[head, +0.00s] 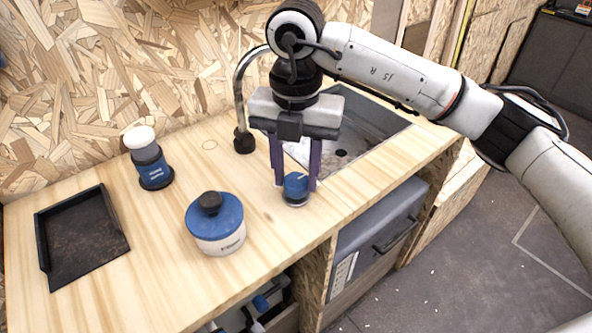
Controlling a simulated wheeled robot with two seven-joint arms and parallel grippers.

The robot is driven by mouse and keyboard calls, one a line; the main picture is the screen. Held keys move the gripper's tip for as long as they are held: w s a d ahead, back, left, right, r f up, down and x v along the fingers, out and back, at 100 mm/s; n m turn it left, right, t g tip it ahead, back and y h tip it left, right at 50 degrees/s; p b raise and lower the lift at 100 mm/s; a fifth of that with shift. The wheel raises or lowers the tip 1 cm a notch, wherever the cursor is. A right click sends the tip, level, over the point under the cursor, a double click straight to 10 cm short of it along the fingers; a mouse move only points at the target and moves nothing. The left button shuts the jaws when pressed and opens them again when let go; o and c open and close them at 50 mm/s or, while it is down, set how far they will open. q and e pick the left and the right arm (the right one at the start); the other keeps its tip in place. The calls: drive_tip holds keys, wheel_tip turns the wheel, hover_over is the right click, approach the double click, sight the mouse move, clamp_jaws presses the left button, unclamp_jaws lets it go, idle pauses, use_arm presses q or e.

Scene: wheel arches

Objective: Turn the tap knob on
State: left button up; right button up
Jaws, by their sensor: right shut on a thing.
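The tap knob (296,187) is a small blue round knob on the wooden counter, in front of the sink's left side. My right gripper (296,182) points down over it, with its two purple fingers on either side of the knob, shut on it. The tap (242,100) is a curved metal spout with a black base, behind and left of the gripper. The end of the spout is hidden behind my right arm. I cannot see any water. My left gripper is not in view.
A metal sink (372,127) is set in the counter behind the gripper. A blue-lidded pot (217,232), a blue and white container (150,163) and a black tray (82,240) stand to the left. A grey drawer box (375,240) sits below the counter.

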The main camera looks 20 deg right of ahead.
sight(296, 180)
drive_tip(key=shift+r, duration=0.1)
drive_tip(key=o, duration=1)
drive_tip(key=shift+o, duration=0.2)
wheel_tip(296, 180, up, 10)
